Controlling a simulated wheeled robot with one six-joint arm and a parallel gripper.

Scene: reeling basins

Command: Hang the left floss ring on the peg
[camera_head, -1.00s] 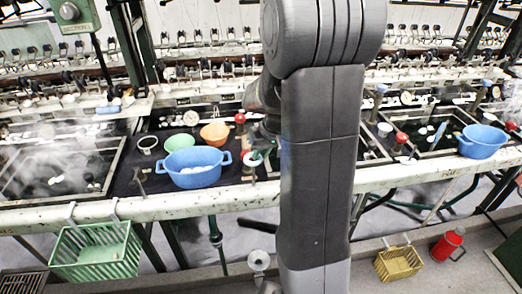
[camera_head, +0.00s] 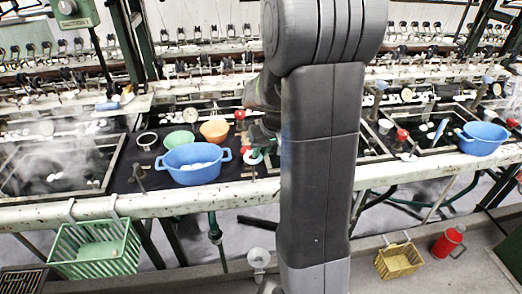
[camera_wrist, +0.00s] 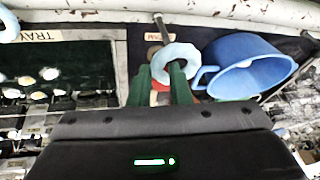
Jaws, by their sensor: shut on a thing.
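My gripper (camera_wrist: 161,72), with green fingers, is shut on a pale blue-white floss ring (camera_wrist: 172,51) in the wrist view. The ring is tilted, with its hole partly showing between and above the fingers. A thin metal peg (camera_wrist: 161,27) shows just beyond the ring, near the rail. Its lower end meets the ring's outline, and I cannot tell whether it passes through the hole. In the head view the ring (camera_head: 253,158) shows small beside my arm, right of the blue basin; my arm hides much of the gripper and the area behind it.
The blue two-handled basin (camera_head: 191,176) stands close to the ring; it also shows in the wrist view (camera_wrist: 240,84). Green (camera_head: 180,140) and orange (camera_head: 214,131) bowls stand behind it. Another pale blue ring (camera_wrist: 9,24) shows at the wrist view's left edge. A green basket (camera_head: 95,252) hangs in front.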

